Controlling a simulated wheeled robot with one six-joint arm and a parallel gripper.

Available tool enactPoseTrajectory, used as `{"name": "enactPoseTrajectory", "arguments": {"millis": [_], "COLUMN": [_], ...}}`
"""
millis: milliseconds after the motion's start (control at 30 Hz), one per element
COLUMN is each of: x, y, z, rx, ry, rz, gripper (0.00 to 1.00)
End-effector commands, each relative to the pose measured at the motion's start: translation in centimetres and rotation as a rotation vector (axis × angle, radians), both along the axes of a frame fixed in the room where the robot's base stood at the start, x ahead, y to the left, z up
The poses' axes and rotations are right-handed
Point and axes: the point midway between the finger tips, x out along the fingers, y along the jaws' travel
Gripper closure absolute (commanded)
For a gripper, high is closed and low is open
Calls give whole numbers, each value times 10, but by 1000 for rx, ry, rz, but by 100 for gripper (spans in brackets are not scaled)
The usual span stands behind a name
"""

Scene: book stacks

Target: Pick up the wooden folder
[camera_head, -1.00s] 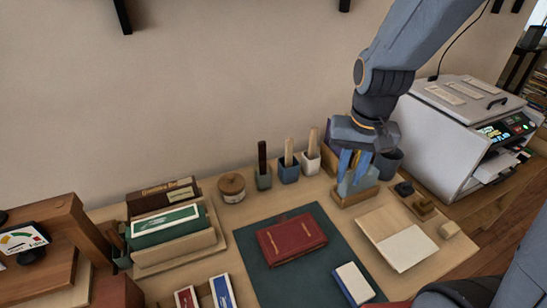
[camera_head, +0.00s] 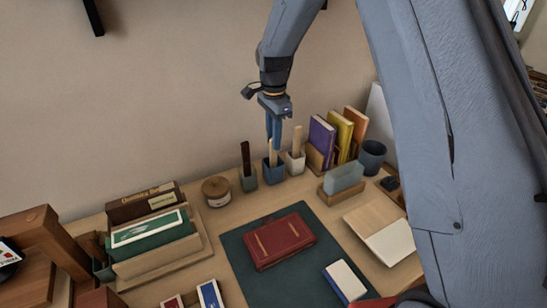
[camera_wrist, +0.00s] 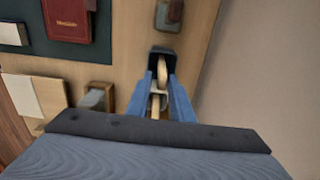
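Light wooden sticks stand in small square cups at the back of the desk. One, likely the wooden folder (camera_head: 273,151), stands upright in the blue cup (camera_head: 273,172). In the wrist view the folder (camera_wrist: 161,70) shows between my fingers, above the dark-looking cup (camera_wrist: 152,63). My gripper (camera_head: 273,138) points down right over this cup, fingers apart. In the wrist view my gripper (camera_wrist: 161,82) shows a gap between its fingers; I cannot tell whether they touch the stick. A second light stick (camera_head: 297,140) stands in the white cup (camera_head: 296,163).
A dark stick (camera_head: 246,158) in a grey-green cup (camera_head: 249,181) stands left of the blue cup, near a round lidded jar (camera_head: 216,190). Upright books (camera_head: 321,136) stand to the right. A red book (camera_head: 281,240) lies on the dark mat (camera_head: 238,262) in front.

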Motion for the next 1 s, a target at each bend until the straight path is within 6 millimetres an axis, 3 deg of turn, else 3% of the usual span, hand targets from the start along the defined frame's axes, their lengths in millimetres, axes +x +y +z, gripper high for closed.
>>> {"name": "enactPoseTrajectory", "arguments": {"millis": [700,1000], "x": [2,2], "y": [2,2], "z": [-67,-72], "rx": [0,-1], "ry": [1,-1], "rz": [1,1], "gripper": [80,80]}}
